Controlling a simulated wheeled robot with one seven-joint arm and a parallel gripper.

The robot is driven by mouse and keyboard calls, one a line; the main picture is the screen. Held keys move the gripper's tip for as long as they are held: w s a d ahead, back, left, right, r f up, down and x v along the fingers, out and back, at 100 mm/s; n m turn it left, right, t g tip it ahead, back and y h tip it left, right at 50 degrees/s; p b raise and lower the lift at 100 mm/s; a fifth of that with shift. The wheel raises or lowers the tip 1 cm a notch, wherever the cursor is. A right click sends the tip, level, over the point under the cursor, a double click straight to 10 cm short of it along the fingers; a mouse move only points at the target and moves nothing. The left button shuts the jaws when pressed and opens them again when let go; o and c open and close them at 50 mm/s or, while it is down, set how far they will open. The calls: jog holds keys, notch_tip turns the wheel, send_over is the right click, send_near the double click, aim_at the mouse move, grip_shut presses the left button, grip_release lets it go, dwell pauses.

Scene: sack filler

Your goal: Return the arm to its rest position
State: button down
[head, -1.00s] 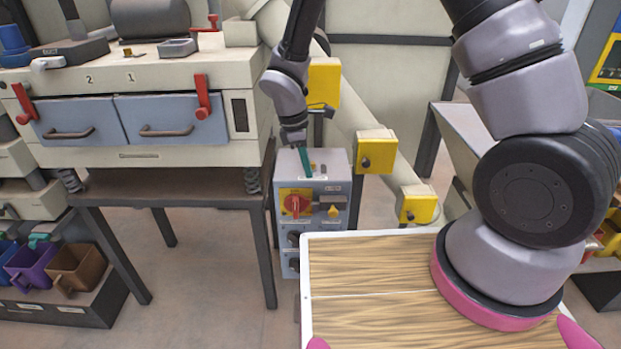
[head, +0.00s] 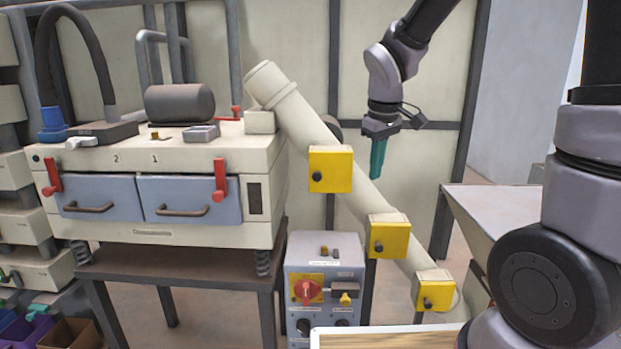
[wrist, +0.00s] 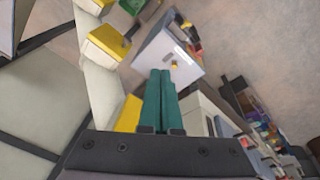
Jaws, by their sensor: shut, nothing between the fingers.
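My gripper (head: 377,158) hangs in the air right of the centre in the head view, with its green fingers pointing down. It is shut and holds nothing. It is in front of the pale wall panel, above and to the right of the grey control box (head: 322,262). In the wrist view the two green fingers (wrist: 160,100) lie side by side, and the control box (wrist: 165,58) shows beyond them, well apart from the tips.
A slanted pipe with yellow boxes (head: 330,169) runs down behind my gripper in the picture. A cream machine with two blue drawers (head: 188,199) and red levers stands at left. A hopper (head: 503,215) is at right. The air around my gripper looks free.

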jog(key=s+d+r+m+t+y, duration=0.1)
jog(key=s+d+r+m+t, duration=0.4)
jog(key=s+d+r+m, duration=0.5)
notch_tip(320, 180, up, 4)
jog(key=s+m, duration=0.1)
jog(key=s, duration=0.1)
jog(key=shift+s+y, duration=0.4)
jog(key=shift+r, duration=0.1)
